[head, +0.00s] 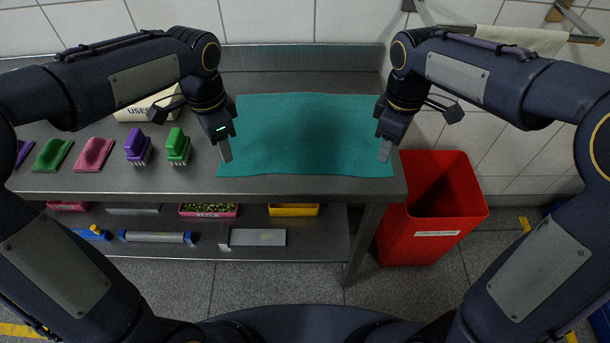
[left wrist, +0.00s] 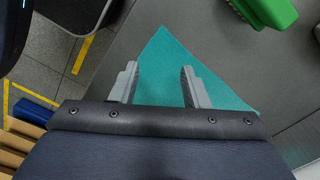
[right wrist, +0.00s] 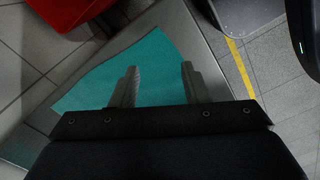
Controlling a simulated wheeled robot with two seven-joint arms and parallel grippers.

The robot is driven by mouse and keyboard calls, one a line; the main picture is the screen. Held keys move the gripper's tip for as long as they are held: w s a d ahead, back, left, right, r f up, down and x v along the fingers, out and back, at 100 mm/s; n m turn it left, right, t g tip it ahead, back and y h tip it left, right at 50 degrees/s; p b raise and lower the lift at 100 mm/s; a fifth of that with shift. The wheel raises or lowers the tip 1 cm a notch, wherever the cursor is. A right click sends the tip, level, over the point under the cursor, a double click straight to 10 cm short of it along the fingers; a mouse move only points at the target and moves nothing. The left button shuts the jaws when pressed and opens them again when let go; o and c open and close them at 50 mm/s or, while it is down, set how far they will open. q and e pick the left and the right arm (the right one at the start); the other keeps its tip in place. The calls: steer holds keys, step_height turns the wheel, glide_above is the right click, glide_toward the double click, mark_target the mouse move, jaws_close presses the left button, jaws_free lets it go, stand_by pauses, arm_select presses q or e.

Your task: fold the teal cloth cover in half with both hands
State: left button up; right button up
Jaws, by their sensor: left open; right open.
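The teal cloth cover (head: 305,130) lies flat and spread out on the right part of the steel table. My left gripper (head: 226,152) is above the cloth's near left corner. In the left wrist view its two fingers (left wrist: 158,88) are apart, with a corner of the teal cloth (left wrist: 165,65) between and beyond them. My right gripper (head: 385,150) is above the cloth's near right corner. In the right wrist view its fingers (right wrist: 158,86) are apart, with the cloth (right wrist: 150,62) below and between them. Neither gripper holds anything. I cannot tell how high each is above the cloth.
Left of the cloth stand a green brush (head: 178,147) and a purple brush (head: 138,147), with pink (head: 93,153) and green (head: 52,154) pads beyond. A red bin (head: 432,210) stands on the floor right of the table (head: 300,187). A lower shelf holds trays.

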mark_target(230, 171)
arm_select(q)
steer(key=shift+s+f, duration=0.1)
steer(key=shift+f, duration=2.95)
arm_select(e)
steer(key=shift+f, duration=3.1)
arm_select(q)
steer(key=shift+f+b, duration=0.3)
arm_select(e)
steer(key=shift+f, duration=0.25)
arm_select(q)
steer(key=shift+r, duration=0.15)
steer(key=shift+c, duration=0.6)
arm_select(e)
steer(key=shift+s+r, duration=0.1)
steer(key=shift+r, duration=0.05)
steer(key=shift+c, duration=0.6)
arm_select(q)
jaws_close()
arm_select(e)
steer(key=shift+d, duration=0.1)
jaws_close()
